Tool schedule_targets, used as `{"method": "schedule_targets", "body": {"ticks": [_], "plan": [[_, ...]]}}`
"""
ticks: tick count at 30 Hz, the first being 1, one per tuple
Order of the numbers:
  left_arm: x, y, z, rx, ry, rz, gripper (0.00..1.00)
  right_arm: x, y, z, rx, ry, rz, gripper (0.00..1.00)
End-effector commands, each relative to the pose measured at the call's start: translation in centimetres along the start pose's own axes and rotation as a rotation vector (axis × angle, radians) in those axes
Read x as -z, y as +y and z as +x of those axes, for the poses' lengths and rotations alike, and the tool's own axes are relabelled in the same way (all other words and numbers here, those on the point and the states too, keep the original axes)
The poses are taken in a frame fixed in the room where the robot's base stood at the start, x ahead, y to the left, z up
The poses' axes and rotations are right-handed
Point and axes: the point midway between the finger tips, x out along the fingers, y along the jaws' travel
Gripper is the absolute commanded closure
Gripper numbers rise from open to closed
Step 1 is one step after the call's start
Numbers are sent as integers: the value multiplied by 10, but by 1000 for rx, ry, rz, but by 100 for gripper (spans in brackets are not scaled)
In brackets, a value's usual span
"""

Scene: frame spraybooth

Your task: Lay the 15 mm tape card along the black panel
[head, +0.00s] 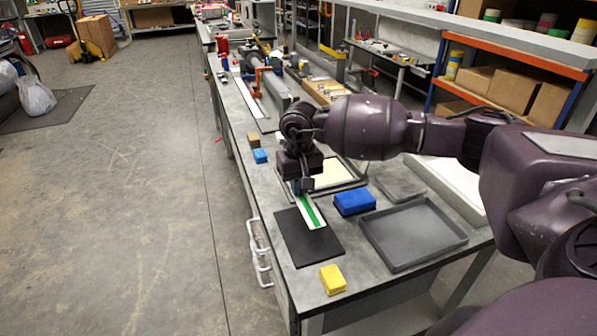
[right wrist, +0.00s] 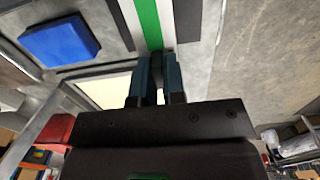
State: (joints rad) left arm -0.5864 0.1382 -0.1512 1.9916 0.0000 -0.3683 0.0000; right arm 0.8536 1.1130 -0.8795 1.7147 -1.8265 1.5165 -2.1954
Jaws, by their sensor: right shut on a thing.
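The tape card (head: 313,211) is a narrow white strip with a green stripe down its middle; no width marking can be read. It lies over or just above the black panel (head: 288,236), a flat dark square at the front of the bench. I cannot tell whether the card touches it. My right gripper (head: 302,188) is shut on the card's far end. In the right wrist view the fingers (right wrist: 154,75) close on the green-striped card (right wrist: 148,22), with the black panel (right wrist: 188,20) showing beside it. My left gripper is not in view.
A blue block (head: 354,201) and a grey tray (head: 413,236) stand right of the panel; a yellow block (head: 332,279) is near the front edge. A cream panel (head: 345,175) lies behind. Small blue (head: 260,156) and brown (head: 253,139) blocks sit along the left edge.

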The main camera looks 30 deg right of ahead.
Motion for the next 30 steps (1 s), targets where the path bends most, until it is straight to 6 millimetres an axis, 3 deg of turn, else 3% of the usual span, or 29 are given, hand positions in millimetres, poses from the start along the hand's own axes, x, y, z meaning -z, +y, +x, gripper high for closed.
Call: {"method": "schedule_targets", "body": {"ticks": [11,30], "plan": [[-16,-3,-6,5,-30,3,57,0,1,8,0,-2,1,100],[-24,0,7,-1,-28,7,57,0,1,58,-1,-3,1,100]]}}
